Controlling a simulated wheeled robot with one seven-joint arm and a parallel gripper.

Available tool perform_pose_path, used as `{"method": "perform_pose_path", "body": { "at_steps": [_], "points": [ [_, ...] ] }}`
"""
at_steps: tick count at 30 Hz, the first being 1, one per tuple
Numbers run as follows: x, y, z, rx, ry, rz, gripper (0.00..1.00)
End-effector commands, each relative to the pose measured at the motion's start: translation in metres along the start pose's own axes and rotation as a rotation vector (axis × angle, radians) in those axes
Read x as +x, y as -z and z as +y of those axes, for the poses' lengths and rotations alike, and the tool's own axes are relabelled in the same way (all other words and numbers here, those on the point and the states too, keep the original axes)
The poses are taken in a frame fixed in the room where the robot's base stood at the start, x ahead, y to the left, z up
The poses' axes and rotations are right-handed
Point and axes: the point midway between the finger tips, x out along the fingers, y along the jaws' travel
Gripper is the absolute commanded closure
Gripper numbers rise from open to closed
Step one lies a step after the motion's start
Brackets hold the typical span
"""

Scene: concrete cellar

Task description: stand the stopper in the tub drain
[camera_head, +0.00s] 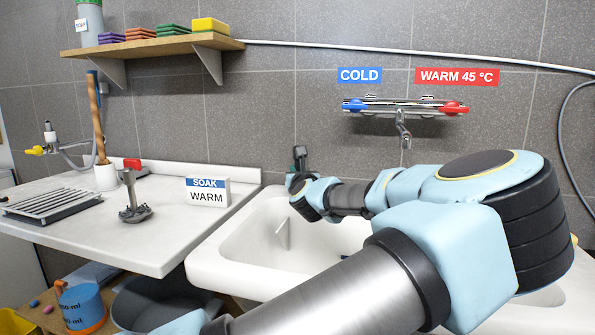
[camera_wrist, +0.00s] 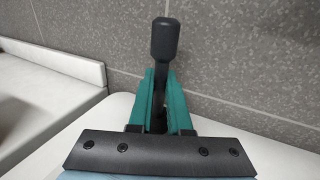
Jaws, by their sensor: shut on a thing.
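My gripper (camera_wrist: 163,108) has its green fingers shut on a black upright piece with a rounded knob (camera_wrist: 163,38), which I take to be the stopper. Its lower part is hidden between and behind the fingers. In the head view the gripper (camera_head: 299,165) is small and partly hidden by my arm, near the back left of the white tub (camera_head: 228,243), close to the wall. The tub drain is not visible; my arm covers much of the tub.
A mixer tap (camera_head: 403,120) is on the wall behind the tub. A shelf with sponges (camera_head: 150,45) hangs upper left.

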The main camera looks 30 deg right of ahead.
Motion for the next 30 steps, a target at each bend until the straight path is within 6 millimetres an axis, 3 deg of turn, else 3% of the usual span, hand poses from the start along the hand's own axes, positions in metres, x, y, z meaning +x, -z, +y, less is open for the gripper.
{"method": "perform_pose_path", "body": {
  "at_steps": [1,2,10,20,23,30],
  "points": [
    [0.0,0.002,0.0,0.001,0.0,0.0,1.0],
    [0.0,0.003,0.0,0.001,0.0,0.0,0.82],
    [0.0,0.002,0.0,0.0,0.0,0.0,0.54],
    [-0.003,0.0,-0.001,0.001,0.001,0.0,0.54],
    [-0.017,0.0,-0.001,0.002,0.002,0.0,0.54],
    [-0.067,0.001,-0.002,0.003,0.003,0.0,0.54]
  ]
}}
